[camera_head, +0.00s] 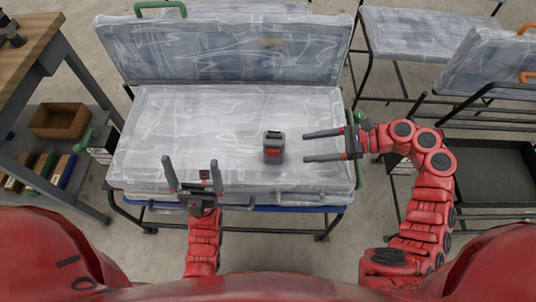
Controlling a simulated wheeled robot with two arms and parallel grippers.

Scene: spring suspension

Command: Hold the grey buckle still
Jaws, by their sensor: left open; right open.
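The grey buckle (273,139) with a red patch stands on the wrapped seat cushion (180,120), right of its middle. My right gripper (304,146) comes in from the right with its fingers spread and pointing left at the buckle. Its fingertips end a little short of the buckle, with a gap between them. My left gripper (192,162) is over the front of the seat, left of the buckle. Its fingers are spread, point away from me and hold nothing.
The wrapped backrest (230,50) rises behind the seat, with a green handle (160,8) on top. More wrapped seats (420,35) stand at the right. A wooden-topped bench (28,40) with a brown bin (60,121) is at the left. The seat around the buckle looks clear.

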